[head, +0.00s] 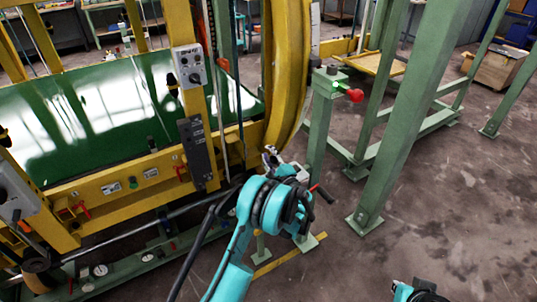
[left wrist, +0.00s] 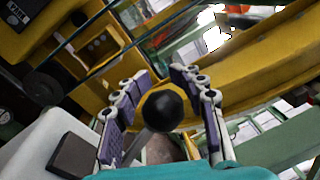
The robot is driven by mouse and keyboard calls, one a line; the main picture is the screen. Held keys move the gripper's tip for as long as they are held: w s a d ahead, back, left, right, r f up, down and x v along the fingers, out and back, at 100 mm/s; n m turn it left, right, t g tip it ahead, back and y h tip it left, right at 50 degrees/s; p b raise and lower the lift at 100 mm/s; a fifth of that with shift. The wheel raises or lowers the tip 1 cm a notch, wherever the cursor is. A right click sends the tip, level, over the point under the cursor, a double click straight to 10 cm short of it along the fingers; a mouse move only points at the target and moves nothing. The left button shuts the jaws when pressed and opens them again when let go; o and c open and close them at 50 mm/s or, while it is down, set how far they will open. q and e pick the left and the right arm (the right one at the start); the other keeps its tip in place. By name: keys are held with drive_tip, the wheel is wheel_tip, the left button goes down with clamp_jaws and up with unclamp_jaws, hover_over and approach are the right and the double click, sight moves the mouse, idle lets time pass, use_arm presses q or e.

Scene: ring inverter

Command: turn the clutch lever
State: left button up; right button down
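In the left wrist view a black ball knob (left wrist: 163,106), apparently the end of the clutch lever, sits between the two fingers of my left gripper (left wrist: 158,80). A grey rod runs down from the knob. The purple finger pads stand apart on either side of it, with visible gaps, so the gripper is open around the knob without clearly touching it. In the head view my left gripper (head: 272,156) is mostly hidden by my teal wrist, beside the yellow ring frame, and the knob cannot be made out. A dark part of my right arm shows at the bottom right; its fingers are unclear.
The yellow machine frame (head: 290,70) with its green panel (head: 95,110) fills the left. A green post (head: 318,130) with a red knob (head: 355,95) stands close right of my left arm. A thick green beam (head: 400,120) stands beyond.

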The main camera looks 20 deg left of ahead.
use_arm(q)
drive_tip(key=shift+d, duration=0.1)
drive_tip(key=v, duration=1.2)
